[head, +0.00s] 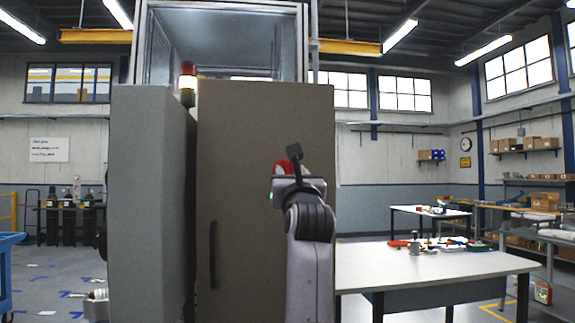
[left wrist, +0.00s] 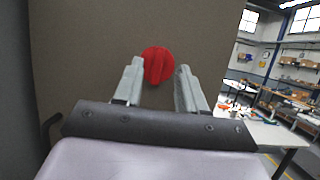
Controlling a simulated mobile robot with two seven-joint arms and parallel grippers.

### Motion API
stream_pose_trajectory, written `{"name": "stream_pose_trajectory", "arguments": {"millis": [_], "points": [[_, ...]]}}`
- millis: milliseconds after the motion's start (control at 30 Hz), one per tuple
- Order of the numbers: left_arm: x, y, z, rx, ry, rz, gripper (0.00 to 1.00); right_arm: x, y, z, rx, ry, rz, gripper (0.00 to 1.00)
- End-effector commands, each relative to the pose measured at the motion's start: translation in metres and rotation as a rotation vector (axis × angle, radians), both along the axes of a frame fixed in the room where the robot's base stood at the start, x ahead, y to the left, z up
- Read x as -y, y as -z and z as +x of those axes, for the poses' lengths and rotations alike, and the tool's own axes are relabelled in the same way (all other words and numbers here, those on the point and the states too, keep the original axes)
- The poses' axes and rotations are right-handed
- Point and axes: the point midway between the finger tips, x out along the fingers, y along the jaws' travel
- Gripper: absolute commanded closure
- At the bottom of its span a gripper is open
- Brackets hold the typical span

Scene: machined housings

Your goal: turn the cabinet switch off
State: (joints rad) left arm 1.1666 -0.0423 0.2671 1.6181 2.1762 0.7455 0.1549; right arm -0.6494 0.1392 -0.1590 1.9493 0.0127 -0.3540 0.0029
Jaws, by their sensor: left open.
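The cabinet switch is a round red knob (left wrist: 158,65) with a raised grip bar. It sits on the brown cabinet door (head: 235,150). In the left wrist view the bar looks close to upright. In the head view only part of the red knob (head: 307,168) shows behind my left gripper (head: 298,185). In the left wrist view the fingers of my left gripper (left wrist: 160,69) are open, one on each side of the knob, with nothing held. I cannot tell whether the fingertips reach past the knob's front face. My right gripper is not in view.
The door has a dark vertical handle (head: 212,255) at lower left. A grey panel (head: 150,200) stands left of the door. A signal light (head: 187,82) is above. A white table (head: 430,265) with small parts stands at the right.

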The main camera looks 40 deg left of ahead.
Motion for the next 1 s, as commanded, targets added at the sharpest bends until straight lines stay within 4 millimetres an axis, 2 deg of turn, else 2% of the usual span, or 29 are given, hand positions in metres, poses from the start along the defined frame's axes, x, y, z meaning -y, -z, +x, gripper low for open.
{"name": "stream_pose_trajectory", "arguments": {"millis": [100, 333, 767, 800, 900, 1000], "points": [[-0.014, -0.011, 0.01, -0.002, -0.003, 0.0, 0.6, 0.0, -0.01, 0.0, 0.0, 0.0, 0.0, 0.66], [-0.033, -0.019, 0.025, -0.001, -0.003, 0.001, 0.6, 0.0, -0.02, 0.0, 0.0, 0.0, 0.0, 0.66], [-0.039, -0.02, 0.03, 0.0, -0.002, 0.001, 0.6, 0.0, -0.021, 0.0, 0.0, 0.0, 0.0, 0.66], [-0.038, -0.02, 0.03, 0.0, -0.003, 0.001, 0.73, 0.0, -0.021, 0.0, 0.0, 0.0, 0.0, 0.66], [-0.038, -0.02, 0.03, 0.0, -0.003, 0.001, 1.0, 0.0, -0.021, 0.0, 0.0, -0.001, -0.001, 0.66], [-0.038, -0.02, 0.03, 0.0, -0.003, 0.001, 1.0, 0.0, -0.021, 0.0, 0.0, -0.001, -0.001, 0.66]]}}
